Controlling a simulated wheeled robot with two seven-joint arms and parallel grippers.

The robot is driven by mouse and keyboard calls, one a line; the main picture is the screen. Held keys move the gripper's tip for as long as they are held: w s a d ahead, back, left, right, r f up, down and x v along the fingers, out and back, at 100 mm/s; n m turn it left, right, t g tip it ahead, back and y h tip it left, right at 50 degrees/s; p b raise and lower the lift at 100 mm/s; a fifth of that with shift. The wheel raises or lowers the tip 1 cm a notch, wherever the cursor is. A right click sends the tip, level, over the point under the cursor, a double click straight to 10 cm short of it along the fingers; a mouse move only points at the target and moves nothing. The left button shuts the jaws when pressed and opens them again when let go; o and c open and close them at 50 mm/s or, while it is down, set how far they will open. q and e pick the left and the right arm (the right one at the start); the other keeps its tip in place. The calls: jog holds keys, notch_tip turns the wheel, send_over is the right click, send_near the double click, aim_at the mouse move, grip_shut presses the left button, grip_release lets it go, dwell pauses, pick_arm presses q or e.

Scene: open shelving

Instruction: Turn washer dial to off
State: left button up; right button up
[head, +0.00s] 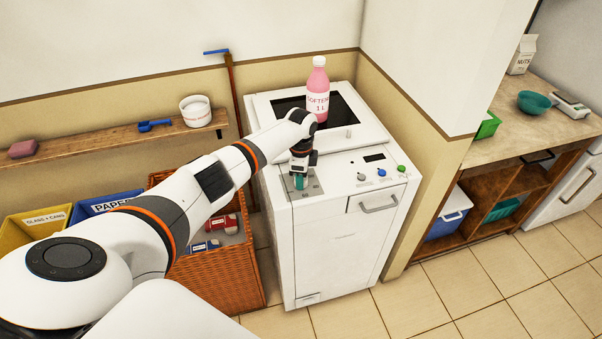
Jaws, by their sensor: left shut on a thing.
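The white washer (340,246) stands against the wall in the middle of the head view. Its dial (299,183) is a small teal-green knob on a grey square plate at the left of the top panel. My left gripper (300,174) points down over the plate and is shut on the dial. The gripper hides much of the dial, so I cannot read its setting. My right gripper is not in view.
A pink softener bottle (317,92) stands on the washer lid, close behind my left wrist. Small knobs (382,172) and a display sit right of the dial. A wicker basket (223,271) stands left of the washer. The tiled floor (440,304) in front is clear.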

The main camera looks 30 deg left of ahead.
pick_arm(q)
jog(key=n+p, duration=0.1)
jog(key=n, duration=0.3)
jog(key=shift+r+n+p, duration=0.1)
jog(key=shift+n+p, duration=0.2)
jog(key=shift+p, duration=0.05)
jog(key=n+p, duration=0.1)
jog(key=n, duration=0.3)
jog(key=shift+n, duration=0.3)
jog(key=n+p, duration=0.1)
jog(key=n, duration=0.3)
jog(key=shift+p, duration=0.4)
jog(key=shift+n+p, duration=0.4)
jog(key=shift+n, duration=2.1)
jog(key=o, duration=1)
